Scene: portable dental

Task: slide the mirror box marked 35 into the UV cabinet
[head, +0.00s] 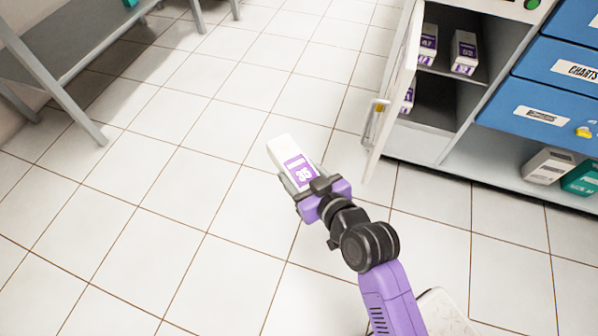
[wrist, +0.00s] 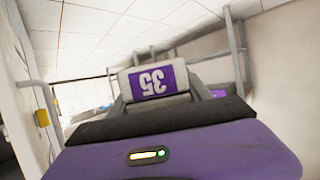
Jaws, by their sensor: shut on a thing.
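The mirror box marked 35 (head: 293,165) is white with a purple label. My gripper (head: 301,182) is shut on it and holds it over the tiled floor, left of the cabinet. In the wrist view the box (wrist: 152,83) shows its 35 upside down between my fingers. The UV cabinet (head: 437,102) stands at the upper right with its door (head: 393,88) swung open. Boxes with purple labels stand inside: one marked 47 (head: 428,45) and another (head: 464,52) on the upper shelf, and one (head: 408,97) lower down, partly hidden by the door.
The open door stands between my gripper and the cabinet's inside. Blue drawers (head: 556,68) are right of the cabinet, with a white box (head: 549,166) and a teal box (head: 582,179) below. A grey bench (head: 85,38) is at upper left. The middle floor is clear.

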